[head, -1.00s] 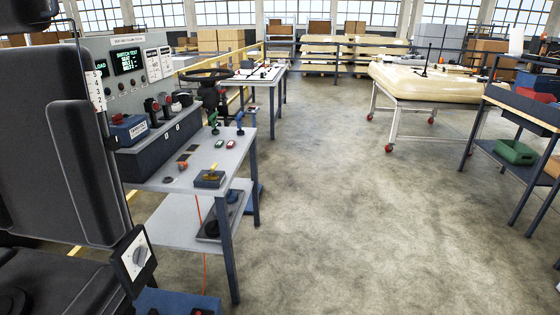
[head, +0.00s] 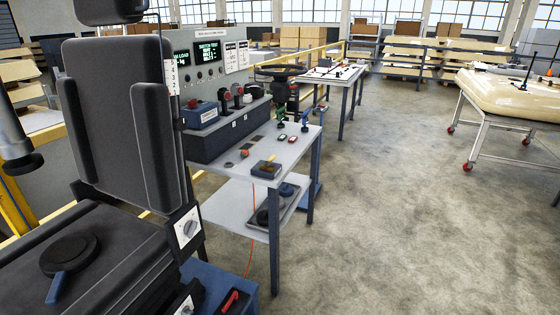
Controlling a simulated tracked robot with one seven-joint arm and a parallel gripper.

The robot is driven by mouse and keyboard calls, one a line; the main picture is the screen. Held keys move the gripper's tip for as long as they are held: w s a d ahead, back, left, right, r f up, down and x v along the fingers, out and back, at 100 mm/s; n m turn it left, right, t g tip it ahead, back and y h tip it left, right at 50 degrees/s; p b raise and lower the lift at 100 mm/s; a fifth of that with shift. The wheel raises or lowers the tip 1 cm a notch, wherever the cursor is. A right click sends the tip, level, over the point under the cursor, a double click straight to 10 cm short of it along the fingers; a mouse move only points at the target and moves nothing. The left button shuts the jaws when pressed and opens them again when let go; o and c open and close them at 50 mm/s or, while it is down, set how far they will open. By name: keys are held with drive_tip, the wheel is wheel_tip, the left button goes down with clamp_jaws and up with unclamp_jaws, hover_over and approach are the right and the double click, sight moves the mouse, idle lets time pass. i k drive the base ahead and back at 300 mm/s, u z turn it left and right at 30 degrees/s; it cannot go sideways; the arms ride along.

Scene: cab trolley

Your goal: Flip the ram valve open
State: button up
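I cannot tell for sure which part is the ram valve. Small handled fittings stand on the grey trolley top (head: 224,178): a green-handled one (head: 281,117) and a blue-handled one (head: 305,118) near its far right edge. A dark block with a yellow lever (head: 267,168) sits nearer on the same top. A red lever (head: 230,300) lies on a blue box at the bottom edge, partly cut off. My gripper is not in view.
A black seat (head: 118,110) with a black knob and blue lever (head: 66,262) on its cushion stands close at left. A control console with screens (head: 207,52) rises behind the trolley. The concrete floor (head: 400,230) to the right is open. A cream-topped wheeled table (head: 510,95) stands far right.

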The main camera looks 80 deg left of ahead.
sight(271, 159)
drive_tip(key=u, duration=0.1)
drive_tip(key=i, duration=0.15)
drive_tip(key=u, duration=2.9)
drive_tip(key=i, duration=1.7)
drive_tip(key=z, duration=0.2)
drive_tip(key=k, duration=0.65)
drive_tip(key=u, duration=0.15)
drive_tip(key=i, duration=0.15)
drive_tip(key=u, duration=0.15)
